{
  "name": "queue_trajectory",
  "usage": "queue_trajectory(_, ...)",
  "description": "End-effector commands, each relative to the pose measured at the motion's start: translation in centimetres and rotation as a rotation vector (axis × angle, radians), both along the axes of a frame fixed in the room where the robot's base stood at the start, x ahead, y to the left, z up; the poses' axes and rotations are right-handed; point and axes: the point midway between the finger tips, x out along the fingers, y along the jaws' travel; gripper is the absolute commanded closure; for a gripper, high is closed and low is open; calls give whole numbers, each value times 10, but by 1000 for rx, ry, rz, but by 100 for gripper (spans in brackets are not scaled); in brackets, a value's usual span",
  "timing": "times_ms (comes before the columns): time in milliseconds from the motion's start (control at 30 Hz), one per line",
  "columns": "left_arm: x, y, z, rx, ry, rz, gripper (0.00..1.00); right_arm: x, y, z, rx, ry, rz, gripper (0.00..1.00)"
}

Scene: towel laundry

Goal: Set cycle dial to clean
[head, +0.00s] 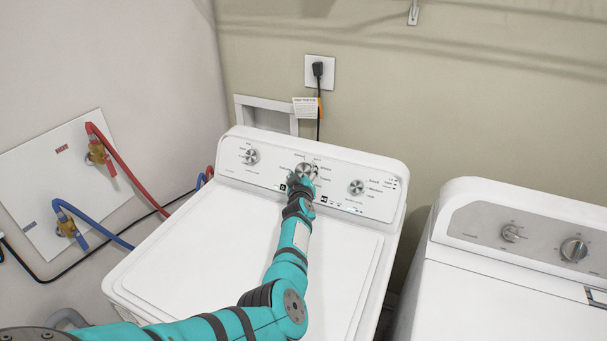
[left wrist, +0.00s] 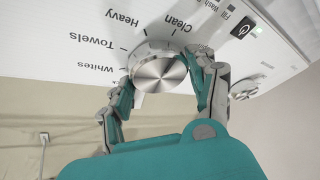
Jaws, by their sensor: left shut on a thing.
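The cycle dial (head: 304,171) is the round silver knob in the middle of the washer's control panel. In the left wrist view the cycle dial (left wrist: 158,72) shows large, with the labels Whites, Towels, Heavy and Clean around it, upside down. My left gripper (head: 306,178) is at the panel, its fingers on both sides of the dial. In the left wrist view the left gripper (left wrist: 160,92) is shut on the dial's sides. Which label the dial's mark points to cannot be told. My right gripper is not in view.
The white washer (head: 225,235) has a left knob (head: 251,156) and a right knob (head: 356,187) on its panel. A second machine (head: 500,290) stands at right. Red (head: 118,155) and blue (head: 90,225) hoses run along the left wall.

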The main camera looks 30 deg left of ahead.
Motion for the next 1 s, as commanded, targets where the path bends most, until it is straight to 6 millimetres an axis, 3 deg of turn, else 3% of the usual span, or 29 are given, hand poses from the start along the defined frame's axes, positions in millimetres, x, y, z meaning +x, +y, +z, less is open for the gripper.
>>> queue_trajectory(67, 0, 0, 0, 0, 1, 1, 73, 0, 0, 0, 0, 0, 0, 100)
queue_trajectory(100, 0, 0, 0, 0, 1, 1, 37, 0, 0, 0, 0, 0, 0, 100)
queue_trajectory(267, 0, 0, 0, 0, -1, 1, 16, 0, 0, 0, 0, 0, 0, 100)
queue_trajectory(633, 1, 0, 7, 0, -3, 0, 16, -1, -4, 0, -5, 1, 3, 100)
queue_trajectory(1000, 1, 0, 74, -1, -5, 1, 16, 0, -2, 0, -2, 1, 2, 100)
